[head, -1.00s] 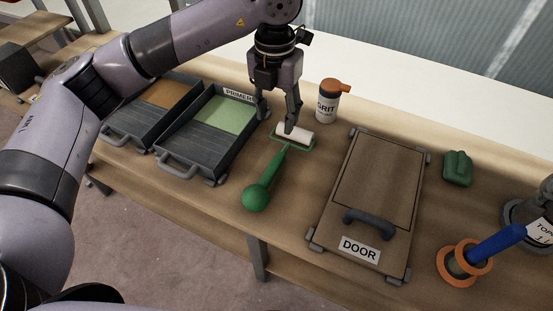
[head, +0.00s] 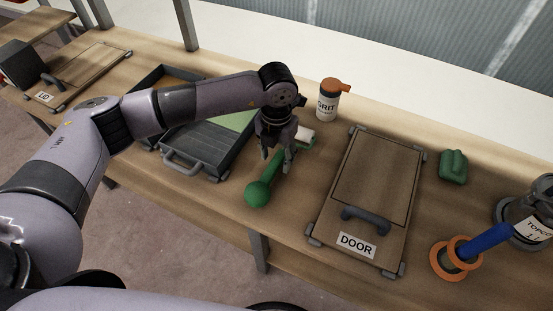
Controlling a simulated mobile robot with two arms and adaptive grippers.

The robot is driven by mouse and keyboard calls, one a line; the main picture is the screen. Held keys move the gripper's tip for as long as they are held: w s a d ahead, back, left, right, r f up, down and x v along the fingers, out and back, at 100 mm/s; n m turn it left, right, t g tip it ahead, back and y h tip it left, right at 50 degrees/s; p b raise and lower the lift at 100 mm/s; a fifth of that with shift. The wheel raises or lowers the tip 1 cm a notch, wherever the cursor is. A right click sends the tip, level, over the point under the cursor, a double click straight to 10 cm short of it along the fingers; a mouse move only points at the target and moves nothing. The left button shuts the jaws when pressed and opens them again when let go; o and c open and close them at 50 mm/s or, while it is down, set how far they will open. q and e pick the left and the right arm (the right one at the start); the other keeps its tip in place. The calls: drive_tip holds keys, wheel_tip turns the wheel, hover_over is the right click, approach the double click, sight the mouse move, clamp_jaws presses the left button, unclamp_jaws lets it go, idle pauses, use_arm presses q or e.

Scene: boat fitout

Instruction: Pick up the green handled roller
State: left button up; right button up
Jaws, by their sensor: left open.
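The green handled roller (head: 258,192) lies on the bench in the head view, left of the door panel. Its round green knob end points toward the bench's front edge. Its white roller sleeve (head: 306,134) shows partly at the far end behind my gripper. My left gripper (head: 276,169) is open and points down, with its fingers over the green handle. One finger appears on each side of the handle. I cannot tell whether they touch it. My right gripper is not in view.
A panel labelled DOOR (head: 378,180) lies right of the roller. A GRIT bottle (head: 327,104) stands behind it. Paint trays (head: 190,150) lie to the left, partly behind my arm. A green block (head: 453,167) and a blue-handled orange item (head: 462,256) are at right.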

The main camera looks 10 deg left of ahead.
use_arm(q)
drive_tip(key=shift+f, duration=1.25)
drive_tip(key=shift+c, duration=0.6)
clamp_jaws()
